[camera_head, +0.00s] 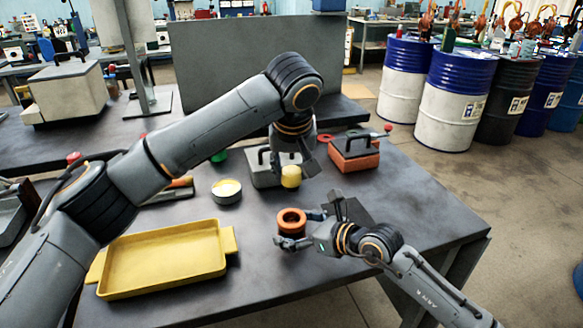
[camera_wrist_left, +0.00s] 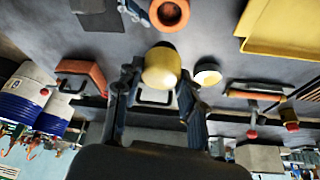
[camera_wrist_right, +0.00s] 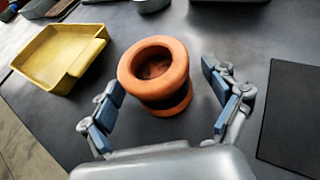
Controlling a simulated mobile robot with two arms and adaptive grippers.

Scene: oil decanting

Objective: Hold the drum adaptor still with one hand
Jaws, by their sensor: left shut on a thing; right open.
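The orange drum adaptor (camera_head: 291,217), a ring-topped spool, stands upright on the dark table. My right gripper (camera_wrist_right: 162,80) is open, with its fingers on either side of the adaptor (camera_wrist_right: 153,92) in the right wrist view; I see gaps between the fingers and the adaptor. My left gripper (camera_head: 290,164) is shut on a small yellow cylinder-like piece (camera_head: 291,177), held above the table behind the adaptor. The yellow piece (camera_wrist_left: 160,68) sits between the left fingers in the left wrist view. The adaptor (camera_wrist_left: 169,12) also shows at that view's top edge.
A yellow tray (camera_head: 165,262) lies front left. A round tin (camera_head: 226,191) with yellowish contents stands behind it. A grey handled block (camera_head: 262,172) and a red handled block (camera_head: 353,155) stand at the back. A black mat (camera_wrist_right: 292,115) lies right of the right gripper.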

